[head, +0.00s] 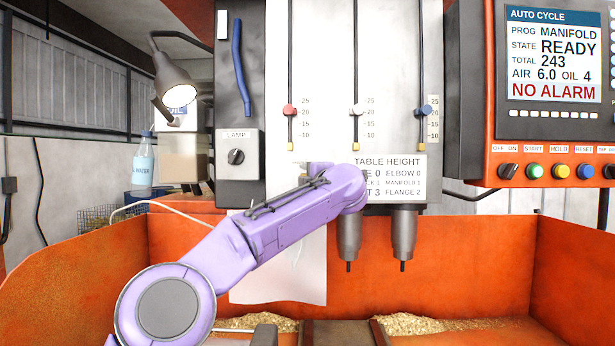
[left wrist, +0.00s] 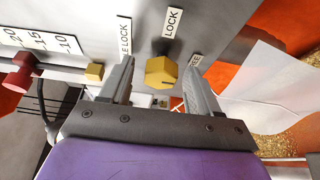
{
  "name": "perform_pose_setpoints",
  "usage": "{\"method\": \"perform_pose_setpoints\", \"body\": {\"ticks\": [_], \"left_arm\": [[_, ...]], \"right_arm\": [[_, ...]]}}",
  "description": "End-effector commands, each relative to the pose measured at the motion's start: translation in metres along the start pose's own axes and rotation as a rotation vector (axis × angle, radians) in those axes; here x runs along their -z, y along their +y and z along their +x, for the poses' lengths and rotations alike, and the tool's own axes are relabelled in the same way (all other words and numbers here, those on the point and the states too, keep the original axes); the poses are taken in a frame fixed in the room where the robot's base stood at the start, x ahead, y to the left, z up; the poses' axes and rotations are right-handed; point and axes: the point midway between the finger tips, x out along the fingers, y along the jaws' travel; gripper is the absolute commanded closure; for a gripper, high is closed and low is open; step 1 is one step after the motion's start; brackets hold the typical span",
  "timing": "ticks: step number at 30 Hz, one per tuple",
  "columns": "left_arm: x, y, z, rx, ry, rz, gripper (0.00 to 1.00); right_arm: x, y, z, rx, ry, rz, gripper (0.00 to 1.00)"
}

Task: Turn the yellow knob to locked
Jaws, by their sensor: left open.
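The yellow knob (left wrist: 160,73) shows in the left wrist view on the grey machine face, a hexagonal knob with a short dark mark on its lower right part. A LOCK label (left wrist: 173,22) is above it. A partly covered label, seemingly FREE, is to its right, on the side the mark faces. My left gripper (left wrist: 158,66) is open, with one finger on each side of the knob and a visible gap to both. In the head view my purple left arm covers the knob. My right gripper is in neither view.
A white paper sheet (left wrist: 262,95) hangs at the right. Two drill spindles (head: 404,235) hang right of my arm. An orange tray wall (head: 455,265) and brass chips (head: 410,323) lie below.

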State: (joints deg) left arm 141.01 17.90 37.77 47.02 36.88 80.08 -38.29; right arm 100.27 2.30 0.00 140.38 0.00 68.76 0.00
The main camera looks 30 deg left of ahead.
Motion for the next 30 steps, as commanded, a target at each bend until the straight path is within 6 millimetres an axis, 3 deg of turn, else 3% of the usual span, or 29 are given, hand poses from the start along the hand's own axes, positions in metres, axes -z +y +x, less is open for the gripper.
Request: {"method": "perform_pose_setpoints", "body": {"ticks": [4,5,9,10,20,30], "left_arm": [[0.000,-0.001,0.000,0.000,0.000,0.000,0.38],[0.000,-0.001,0.000,0.000,0.000,0.000,0.45],[0.000,-0.001,0.000,0.000,0.001,0.000,0.90],[0.000,-0.001,0.000,0.000,0.001,0.000,0.95],[0.000,0.001,0.000,0.015,0.001,-0.035,0.94],[0.000,0.004,0.000,0.102,0.001,-0.240,0.94]], "right_arm": [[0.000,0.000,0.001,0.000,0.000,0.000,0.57],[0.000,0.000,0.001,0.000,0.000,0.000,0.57],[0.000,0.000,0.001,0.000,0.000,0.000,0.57],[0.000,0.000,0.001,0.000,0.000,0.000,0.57],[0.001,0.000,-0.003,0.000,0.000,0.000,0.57],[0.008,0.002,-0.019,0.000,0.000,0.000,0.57]]}}
